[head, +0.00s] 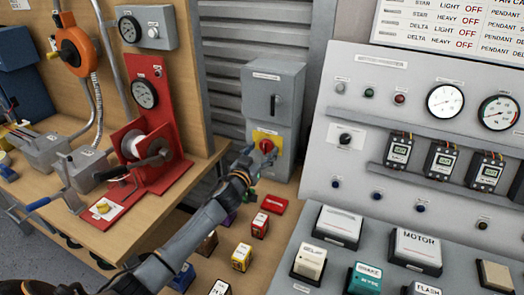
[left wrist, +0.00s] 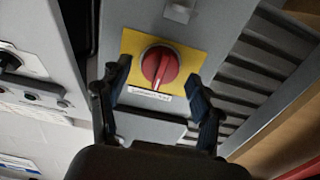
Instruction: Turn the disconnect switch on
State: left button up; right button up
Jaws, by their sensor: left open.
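The disconnect switch is a red rotary knob (head: 267,145) on a yellow plate (head: 259,134), low on the front of a grey cabinet (head: 285,80). My left gripper (head: 258,158) is at the switch in the head view and partly covers it. In the left wrist view the red knob (left wrist: 160,65) lies between the tips of my open left gripper (left wrist: 159,82), one finger on each side. Its raised grip runs nearly upright in that picture, slightly tilted. I cannot tell whether the fingers touch the knob. My right gripper is not in view.
A grey control panel (head: 360,85) with gauges and buttons stands right of the cabinet. A red stand with a gauge (head: 144,93) is on the wooden bench (head: 122,232) to the left.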

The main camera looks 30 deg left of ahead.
pick_arm(q)
jog(key=shift+w, duration=0.1)
jog(key=shift+c, duration=0.4)
jog(key=c, duration=1.1)
jog(key=shift+o, duration=0.2)
